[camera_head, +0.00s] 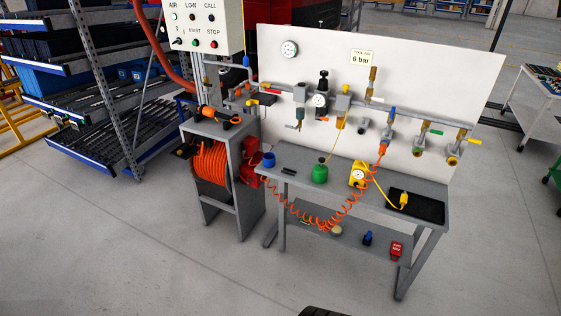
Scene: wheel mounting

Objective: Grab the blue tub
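A small blue tub (268,160) stands upright at the left end of the grey workbench (315,158). Its top looks open and dark inside. Two small dark items (289,171) lie just to its right. Neither of my grippers shows in the head view, so nothing is seen touching the tub.
A hose-reel stand (211,165) is at the left. The front floor is mostly clear.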

